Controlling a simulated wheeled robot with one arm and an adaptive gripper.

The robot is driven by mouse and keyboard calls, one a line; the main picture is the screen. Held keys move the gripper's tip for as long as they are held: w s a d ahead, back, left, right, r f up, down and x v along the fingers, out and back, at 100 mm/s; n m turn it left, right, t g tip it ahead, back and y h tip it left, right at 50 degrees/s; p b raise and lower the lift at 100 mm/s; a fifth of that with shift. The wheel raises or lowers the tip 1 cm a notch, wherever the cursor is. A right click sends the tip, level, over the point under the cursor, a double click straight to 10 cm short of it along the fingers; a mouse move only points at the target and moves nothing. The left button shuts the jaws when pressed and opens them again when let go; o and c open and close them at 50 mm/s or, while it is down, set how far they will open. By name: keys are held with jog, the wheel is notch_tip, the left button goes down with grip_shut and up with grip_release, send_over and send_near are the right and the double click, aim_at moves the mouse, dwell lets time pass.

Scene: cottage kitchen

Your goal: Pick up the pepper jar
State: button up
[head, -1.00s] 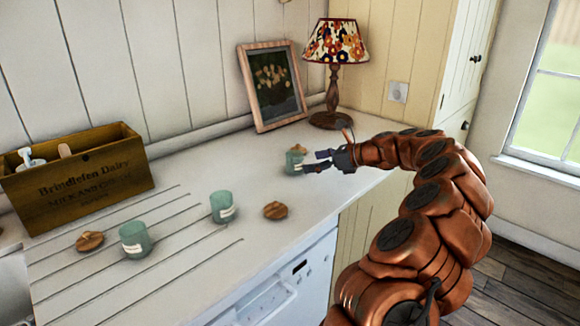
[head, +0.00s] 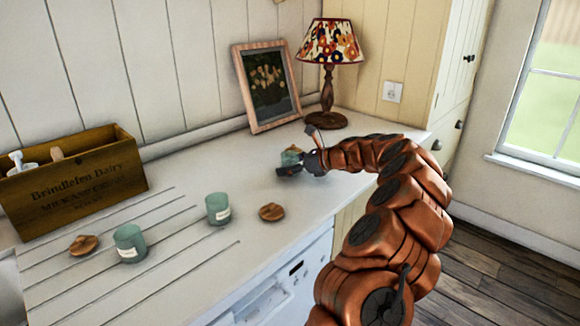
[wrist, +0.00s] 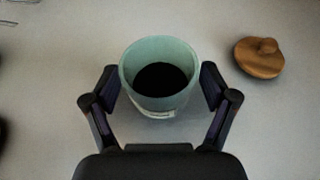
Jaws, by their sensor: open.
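A green jar (head: 290,157) with no lid on stands at the back of the counter, partly hidden by my gripper (head: 288,170). In the wrist view this jar (wrist: 160,106) is upright with dark contents and a pale label I cannot read. My gripper (wrist: 160,92) is open, with one finger on each side of the jar. Small gaps seem to show between fingers and jar. Two more green jars stand nearer: one in the middle (head: 218,210) and one at the left (head: 130,245). Their labels are too small to read.
A wooden lid (wrist: 259,57) lies right of the jar in the wrist view. Other lids lie on the counter (head: 271,212) and at the left (head: 83,245). A wooden crate (head: 75,190), a picture frame (head: 267,87) and a lamp (head: 328,85) stand along the back.

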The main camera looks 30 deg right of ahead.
jog(key=c, duration=1.3)
jog(key=shift+c, duration=0.2)
